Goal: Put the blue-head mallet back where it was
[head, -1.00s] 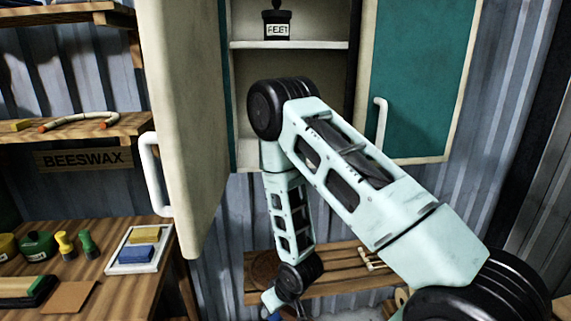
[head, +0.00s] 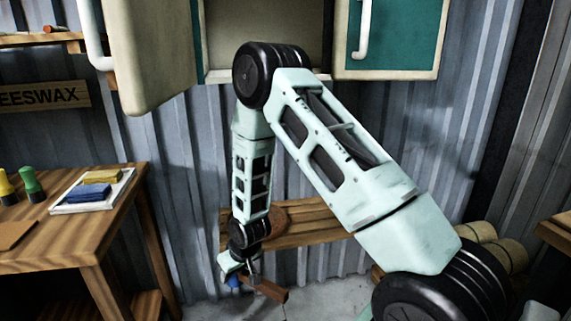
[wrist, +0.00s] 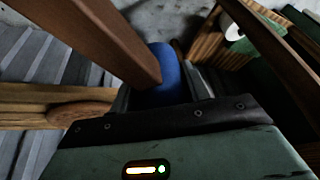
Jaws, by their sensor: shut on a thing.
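My gripper (head: 246,278) hangs low in front of the metal wall, at the end of my bent arm. It is shut on the blue-head mallet. The mallet's blue head (wrist: 168,75) sits between the fingers in the wrist view. A thick brown bar, apparently the mallet's handle (wrist: 110,40), runs from the head to the upper left there. In the head view the blue head (head: 233,281) shows as a small patch, with the brown bar reaching right and down. The mallet is held in the air, and its former resting place cannot be told.
A slatted wooden rack (head: 310,228) with a round brown disc (head: 280,219) is behind my arm. A workbench (head: 70,235) with a tray of blocks (head: 90,205) is at left. An open cabinet door (head: 150,60) hangs above. Rolls (head: 497,250) lie at right.

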